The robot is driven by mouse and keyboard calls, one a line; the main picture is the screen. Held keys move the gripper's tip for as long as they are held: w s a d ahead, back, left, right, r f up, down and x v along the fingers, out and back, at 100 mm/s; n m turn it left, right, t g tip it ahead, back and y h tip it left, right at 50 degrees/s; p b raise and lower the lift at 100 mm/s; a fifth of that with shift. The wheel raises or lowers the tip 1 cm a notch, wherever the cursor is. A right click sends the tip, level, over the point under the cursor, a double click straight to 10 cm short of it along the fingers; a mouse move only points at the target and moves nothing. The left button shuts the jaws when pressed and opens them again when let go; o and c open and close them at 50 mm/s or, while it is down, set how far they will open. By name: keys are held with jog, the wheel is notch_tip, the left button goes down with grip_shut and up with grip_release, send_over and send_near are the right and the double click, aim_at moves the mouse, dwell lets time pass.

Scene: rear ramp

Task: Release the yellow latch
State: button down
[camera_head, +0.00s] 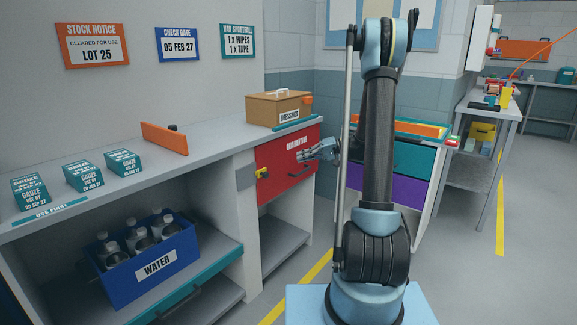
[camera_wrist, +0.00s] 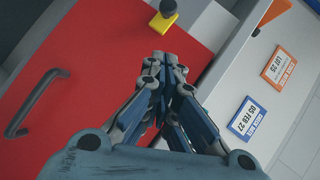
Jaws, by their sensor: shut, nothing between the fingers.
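The yellow latch (camera_head: 262,173) sits at the left edge of the red panel (camera_head: 283,181) labelled QUARANTINE, under the counter. In the wrist view the yellow latch (camera_wrist: 162,24) is at the top centre, with a dark round knob on it. The panel's dark handle (camera_head: 301,170) also shows in the wrist view (camera_wrist: 36,102) at the left. My gripper (camera_head: 303,155) is in front of the panel's upper right part, apart from the latch. In the wrist view my gripper (camera_wrist: 172,62) is shut and empty, its tips pointing towards the latch side.
The counter (camera_head: 205,150) holds a cardboard-coloured DRESSINGS box (camera_head: 279,108), an orange bar (camera_head: 164,139) and gauze boxes (camera_head: 83,177). A blue WATER crate (camera_head: 154,266) stands on the shelf at lower left. A cabinet with teal and purple drawers (camera_head: 403,194) stands right of the red panel.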

send_near(264, 171)
jog(key=w+a, duration=0.2)
jog(key=w, duration=0.1)
jog(key=shift+s+a+f, duration=0.35)
jog(key=shift+s+a, duration=0.2)
jog(key=shift+s, duration=0.3)
jog(key=shift+s+a+f, duration=0.35)
jog(key=shift+s+a, duration=0.05)
jog(key=shift+a, duration=0.05)
jog(key=shift+s+d, duration=0.1)
